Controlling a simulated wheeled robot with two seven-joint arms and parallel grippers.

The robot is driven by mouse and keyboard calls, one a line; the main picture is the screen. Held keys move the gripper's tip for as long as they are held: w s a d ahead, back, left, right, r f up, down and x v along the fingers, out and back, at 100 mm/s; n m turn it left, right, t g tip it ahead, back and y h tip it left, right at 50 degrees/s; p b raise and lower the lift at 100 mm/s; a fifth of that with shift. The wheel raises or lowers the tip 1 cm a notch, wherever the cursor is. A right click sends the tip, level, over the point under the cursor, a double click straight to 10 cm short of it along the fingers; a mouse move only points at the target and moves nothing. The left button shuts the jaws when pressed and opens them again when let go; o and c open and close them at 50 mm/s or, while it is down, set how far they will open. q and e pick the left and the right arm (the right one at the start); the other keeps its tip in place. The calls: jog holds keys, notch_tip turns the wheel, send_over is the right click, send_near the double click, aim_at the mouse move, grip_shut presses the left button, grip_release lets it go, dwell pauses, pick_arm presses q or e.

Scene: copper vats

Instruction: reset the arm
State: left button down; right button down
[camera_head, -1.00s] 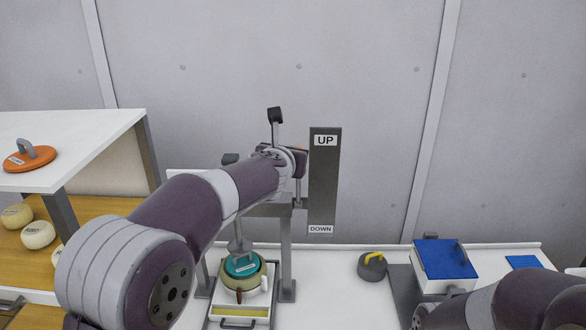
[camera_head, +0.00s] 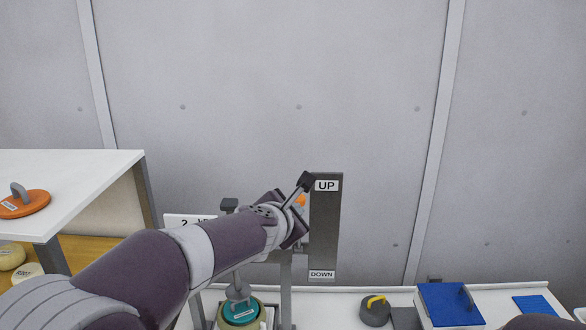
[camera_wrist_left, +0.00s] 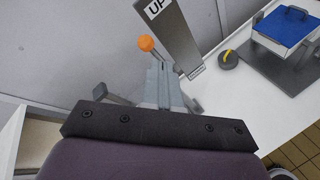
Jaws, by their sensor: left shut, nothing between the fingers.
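My left arm comes in from the left in the head view and ends in my left gripper (camera_head: 290,218), in front of the UP/DOWN panel (camera_head: 325,230). Its fingers are mostly hidden there by the wrist. In the left wrist view the grey fingers of my left gripper (camera_wrist_left: 162,72) are together, with nothing between them. An orange knob (camera_wrist_left: 146,43) shows just beyond the fingertips. It also shows in the head view (camera_head: 300,200), beside the panel's left edge, partly covered by my wrist. Whether the fingers touch it I cannot tell. My right gripper is out of view.
Below my left arm are a grey press-like stand and a pot with a teal top (camera_head: 240,312). A grey weight with a yellow handle (camera_head: 375,310) and a blue-topped box (camera_head: 448,304) stand to the right. A white shelf (camera_head: 85,175) is at left.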

pick_arm(q)
jog(key=s+a+f+m+g+b, duration=0.35)
jog(key=s+f+m, duration=0.5)
jog(key=f, duration=0.35)
jog(key=s+a+f+m+g+b, duration=0.2)
jog(key=s+f+m+g, duration=0.2)
jog(key=s+f+m, duration=0.5)
jog(key=s+a+f+m+g+y+b, duration=0.2)
jog(key=s+a+f+m+b, duration=0.1)
jog(key=f, duration=0.5)
jog(key=s+a+f+m+g+y+b, duration=0.1)
jog(key=s+a+f+m+b, duration=0.3)
jog(key=s+a+f, duration=0.4)
jog(key=shift+s+f+g+y+b, duration=0.4)
jog(key=shift+f+g, duration=0.15)
jog(key=shift+f, duration=0.15)
